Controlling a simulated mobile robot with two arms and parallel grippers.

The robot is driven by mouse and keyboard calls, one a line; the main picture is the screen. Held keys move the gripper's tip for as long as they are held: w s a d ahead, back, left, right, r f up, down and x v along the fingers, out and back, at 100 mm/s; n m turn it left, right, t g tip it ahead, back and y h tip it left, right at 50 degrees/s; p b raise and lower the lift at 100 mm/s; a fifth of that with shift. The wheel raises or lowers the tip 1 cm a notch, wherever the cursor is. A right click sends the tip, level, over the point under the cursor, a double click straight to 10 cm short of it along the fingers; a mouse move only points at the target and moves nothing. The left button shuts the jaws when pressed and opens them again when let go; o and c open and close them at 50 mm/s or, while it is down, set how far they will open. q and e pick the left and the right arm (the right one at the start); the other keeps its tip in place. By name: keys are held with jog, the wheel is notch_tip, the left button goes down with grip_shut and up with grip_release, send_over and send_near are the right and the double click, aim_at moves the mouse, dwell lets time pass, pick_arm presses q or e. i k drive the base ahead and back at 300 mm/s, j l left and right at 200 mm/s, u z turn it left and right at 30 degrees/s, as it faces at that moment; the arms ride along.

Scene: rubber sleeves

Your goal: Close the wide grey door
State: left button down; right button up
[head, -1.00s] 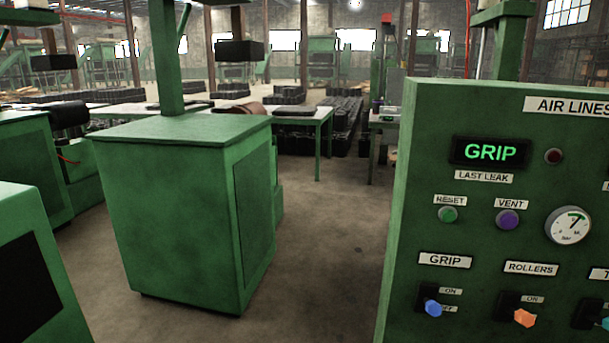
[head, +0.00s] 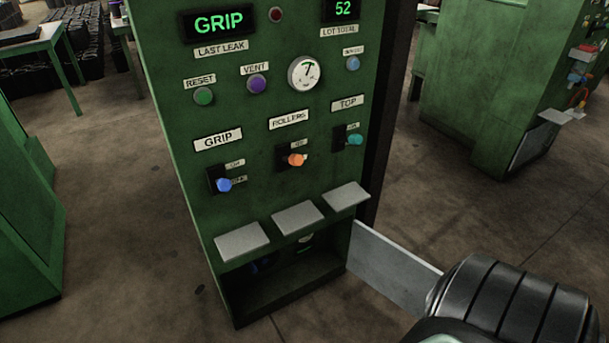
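The wide grey door (head: 393,267) stands swung open at the lower right of the green cabinet (head: 185,120). It is hinged at the right side of a dark low compartment (head: 290,285), whose front is open. A dark ribbed part, which looks like my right arm, covers the door's lower right end in the picture. I cannot tell whether it touches the door. Neither of my grippers' fingers shows.
Three small grey flaps (head: 298,217) stick out above the compartment. Switches, buttons and a gauge (head: 305,73) are on the panel above. Another green machine (head: 490,80) stands at the right. Bare floor (head: 520,205) lies between it and the cabinet.

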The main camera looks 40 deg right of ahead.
aim_at(406, 279)
jog(key=l+z, duration=0.15)
jog(key=z, duration=0.3)
jog(key=l+z, duration=0.15)
jog(key=z, duration=0.3)
jog(key=l+z, duration=0.15)
jog(key=z, duration=0.3)
jog(key=l+z, duration=0.1)
jog(key=z, duration=0.3)
jog(key=i+l+z, duration=0.1)
jog(key=z, duration=0.35)
